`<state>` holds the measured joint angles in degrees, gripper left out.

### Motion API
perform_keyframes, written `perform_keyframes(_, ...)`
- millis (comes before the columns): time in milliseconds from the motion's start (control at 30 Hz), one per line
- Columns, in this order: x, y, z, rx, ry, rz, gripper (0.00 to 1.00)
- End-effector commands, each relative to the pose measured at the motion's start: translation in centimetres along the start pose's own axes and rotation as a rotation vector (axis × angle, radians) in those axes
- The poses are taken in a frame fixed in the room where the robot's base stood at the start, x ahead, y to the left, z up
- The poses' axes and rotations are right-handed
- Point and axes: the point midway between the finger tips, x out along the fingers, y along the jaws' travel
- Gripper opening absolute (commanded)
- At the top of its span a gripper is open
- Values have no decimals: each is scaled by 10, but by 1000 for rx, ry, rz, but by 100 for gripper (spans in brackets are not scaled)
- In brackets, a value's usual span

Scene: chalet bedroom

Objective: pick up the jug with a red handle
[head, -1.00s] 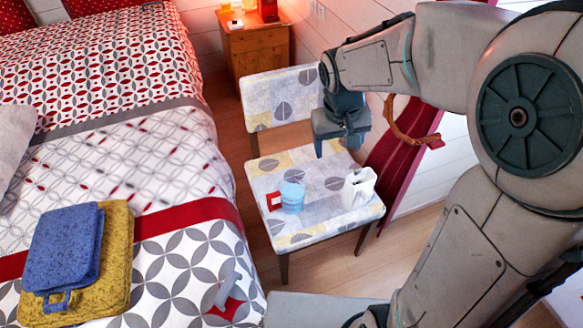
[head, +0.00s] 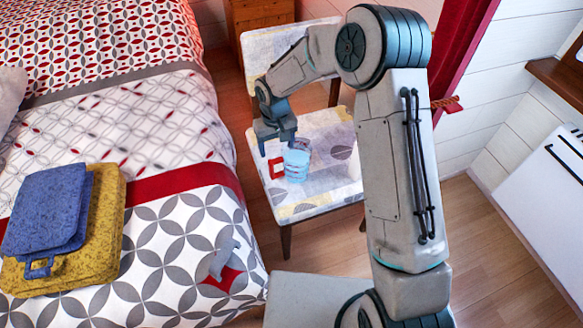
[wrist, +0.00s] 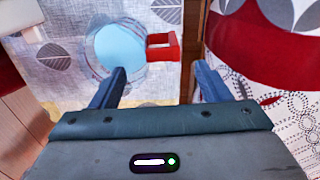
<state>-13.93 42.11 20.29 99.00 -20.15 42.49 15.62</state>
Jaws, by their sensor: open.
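The jug (head: 297,166) is light blue with a red handle (head: 277,168) on its left side in the head view. It stands upright on the seat of the patterned chair (head: 292,204). My gripper (head: 277,149) is just above and to the left of the jug in the head view, near the handle. In the wrist view the gripper (wrist: 165,82) is open and empty, its two fingers apart. There the round top of the jug (wrist: 120,48) shows beyond the left finger, and the red handle (wrist: 163,46) lies ahead between the fingers.
The chair's backrest (head: 262,48) rises behind. The floor at right (head: 490,250) is clear.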

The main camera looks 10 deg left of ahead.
Motion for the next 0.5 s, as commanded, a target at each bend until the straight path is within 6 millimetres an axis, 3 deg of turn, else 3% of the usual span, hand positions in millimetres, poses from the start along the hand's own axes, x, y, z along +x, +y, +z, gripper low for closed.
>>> perform_keyframes(33,13,0,1,0,-4,-1,70)
perform_keyframes(200,37,-1,0,0,-2,-1,70)
perform_keyframes(500,57,-2,-1,0,-2,0,70)
